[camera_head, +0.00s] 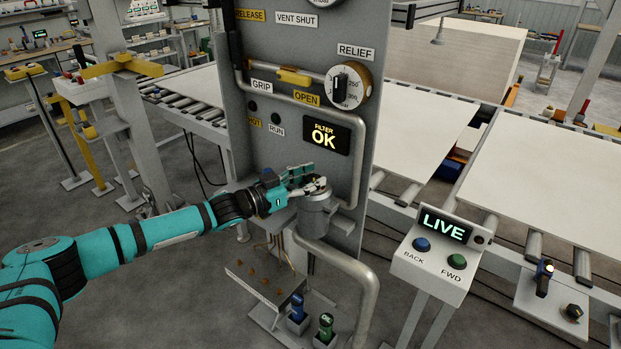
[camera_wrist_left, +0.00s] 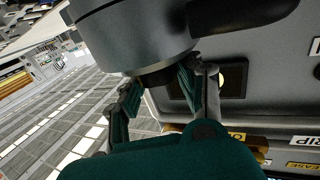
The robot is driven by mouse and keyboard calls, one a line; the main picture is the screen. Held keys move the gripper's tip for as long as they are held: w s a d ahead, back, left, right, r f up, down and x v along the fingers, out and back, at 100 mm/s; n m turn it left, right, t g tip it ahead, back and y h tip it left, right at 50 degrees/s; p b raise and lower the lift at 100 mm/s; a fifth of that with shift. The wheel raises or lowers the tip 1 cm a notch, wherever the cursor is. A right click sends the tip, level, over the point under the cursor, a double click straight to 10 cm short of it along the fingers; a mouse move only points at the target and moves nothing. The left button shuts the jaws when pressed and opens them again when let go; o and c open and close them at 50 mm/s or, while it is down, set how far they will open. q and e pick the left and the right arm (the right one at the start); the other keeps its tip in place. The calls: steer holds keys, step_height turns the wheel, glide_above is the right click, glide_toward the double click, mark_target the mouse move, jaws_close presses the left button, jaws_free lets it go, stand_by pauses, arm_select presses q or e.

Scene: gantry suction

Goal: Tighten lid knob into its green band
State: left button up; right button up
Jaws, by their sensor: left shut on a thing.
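My left gripper (camera_head: 312,182) reaches in from the left to the top of a grey filter canister (camera_head: 316,220) on the front of the grey panel (camera_head: 240,150). In the left wrist view the canister's round metal lid (camera_wrist_left: 130,40) fills the top of the picture. A short dark lid knob (camera_wrist_left: 158,78) sticks out of the lid, between the two fingers of my left gripper (camera_wrist_left: 160,92). The gripper is shut on this knob. In the head view the fingers hide the knob. I cannot make out a green band in either view. My right gripper is not in view.
A display (camera_head: 325,136) on the panel reads "FILTER OK". Pipes run close beside the canister, with a relief dial (camera_head: 348,85) above. A control box (camera_head: 437,247) showing "LIVE" stands at right.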

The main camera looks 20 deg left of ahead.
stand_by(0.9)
arm_select(q)
steer(key=o, duration=1.2)
steer(key=shift+s+a, duration=0.1)
steer(key=v, duration=1.2)
